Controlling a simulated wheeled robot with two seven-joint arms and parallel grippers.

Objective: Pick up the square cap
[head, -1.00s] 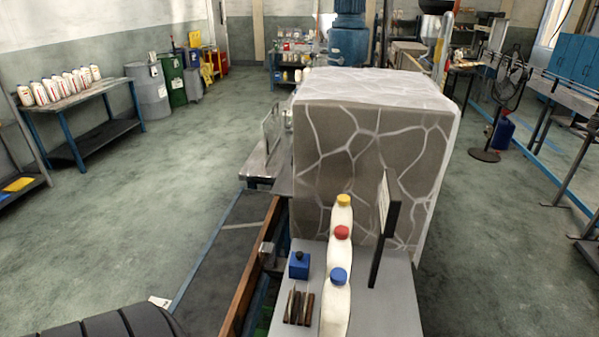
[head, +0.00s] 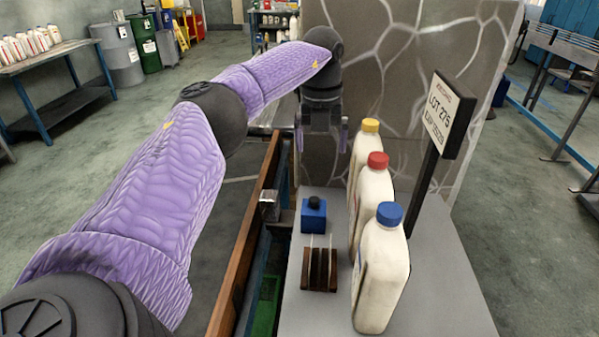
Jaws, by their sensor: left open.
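My left gripper (head: 321,140) hangs with its fingers pointing down, open and empty. It shows in front of the marbled grey block and above the blue box in the picture. I cannot tell for sure which thing is the square cap. A small squarish metal piece (head: 269,204) sits at the brown rail, below and left of the gripper. The blue box (head: 314,217) with a black knob stands on the grey table (head: 425,305). Three white bottles stand to its right, with a yellow cap (head: 370,125), a red cap (head: 377,160) and a blue cap (head: 389,214), all round-looking.
A dark slotted rack (head: 320,270) lies in front of the blue box. A sign on a black post (head: 447,112) stands right of the bottles. The marbled block (head: 430,60) rises behind. The brown rail (head: 246,250) runs along the table's left.

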